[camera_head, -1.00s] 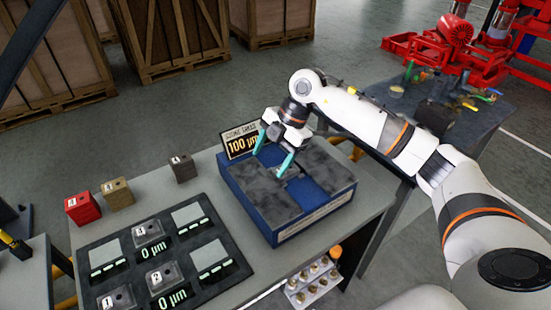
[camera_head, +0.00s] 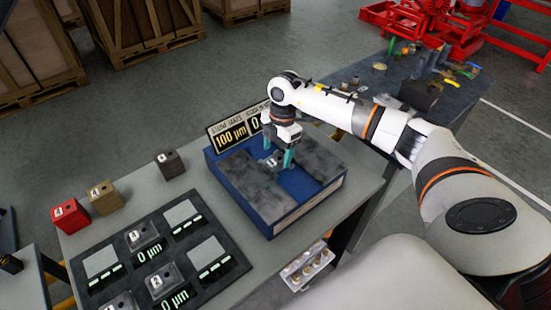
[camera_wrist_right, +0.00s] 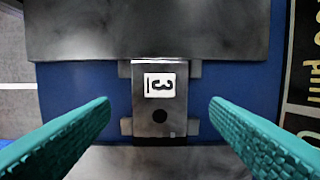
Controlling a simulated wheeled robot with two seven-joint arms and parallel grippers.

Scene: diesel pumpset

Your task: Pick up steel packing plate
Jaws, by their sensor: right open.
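A small grey steel plate with a white tag reading 3 and a dark round hole (camera_wrist_right: 143,108) lies in the blue gap between two dark grey slabs. In the head view, the plate (camera_head: 271,162) shows only partly in the blue box (camera_head: 318,208). My right gripper (camera_head: 278,150) is over it, pointing down. In the right wrist view, the open green fingers (camera_wrist_right: 160,106) stand one on each side of the plate, with clear space between each finger and it. Whether the fingertips are at its height I cannot tell. My left gripper is not in view.
A black sign (camera_head: 229,135) reading 100 µm stands behind the box. Red (camera_head: 70,216), brass (camera_head: 104,197) and dark (camera_head: 170,164) blocks stand at the left. A black panel (camera_head: 125,260) with several plates lies in front. Bare grey tabletop surrounds these.

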